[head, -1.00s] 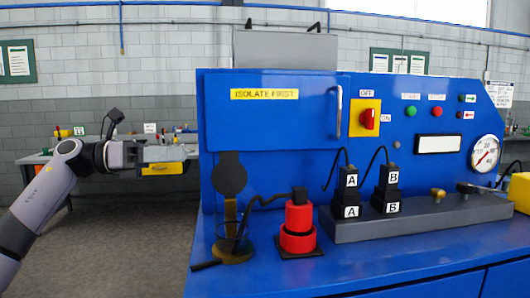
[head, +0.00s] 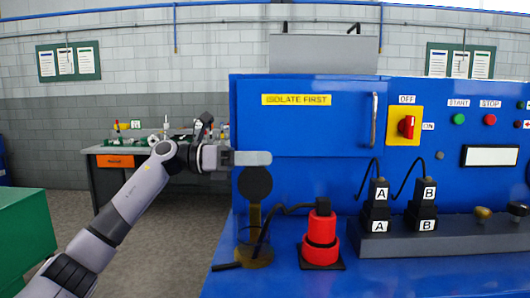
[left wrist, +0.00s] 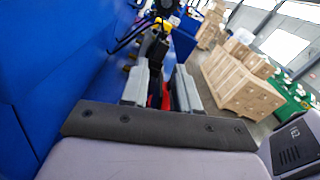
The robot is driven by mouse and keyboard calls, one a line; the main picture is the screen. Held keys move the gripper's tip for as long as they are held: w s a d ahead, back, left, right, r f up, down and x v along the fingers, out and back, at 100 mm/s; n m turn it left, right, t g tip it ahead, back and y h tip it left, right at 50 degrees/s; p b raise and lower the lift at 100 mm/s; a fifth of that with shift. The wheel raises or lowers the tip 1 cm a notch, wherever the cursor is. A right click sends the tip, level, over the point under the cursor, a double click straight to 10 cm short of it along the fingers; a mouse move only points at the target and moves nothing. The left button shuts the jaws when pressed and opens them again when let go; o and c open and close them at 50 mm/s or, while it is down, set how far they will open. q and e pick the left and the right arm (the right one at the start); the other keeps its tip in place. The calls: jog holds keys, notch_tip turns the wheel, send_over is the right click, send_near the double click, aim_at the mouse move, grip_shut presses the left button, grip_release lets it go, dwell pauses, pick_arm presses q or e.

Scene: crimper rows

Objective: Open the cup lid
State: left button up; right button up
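A brown see-through cup (head: 256,255) stands on the blue bench, left of a red cylinder (head: 320,240). A dark round lid (head: 255,184) stands upright above the cup on a brown strip, and the cup's mouth looks uncovered. My left gripper (head: 256,158) is level, at the lid's top edge in the head view; I cannot tell if it touches. In the left wrist view its two grey fingers (left wrist: 167,88) are apart with a narrow gap, with nothing clearly held. My right gripper is not in view.
The blue cabinet panel (head: 303,135) rises behind the cup. A black block with plugs A and B (head: 450,238) sits to the right. A dark cable (head: 283,209) runs between the cup and the red cylinder. A green box (head: 25,235) stands at the far left.

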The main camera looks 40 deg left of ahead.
pick_arm(q)
jog(key=shift+w+d, duration=0.45)
jog(key=shift+d, duration=0.05)
grip_shut()
dwell(1.2)
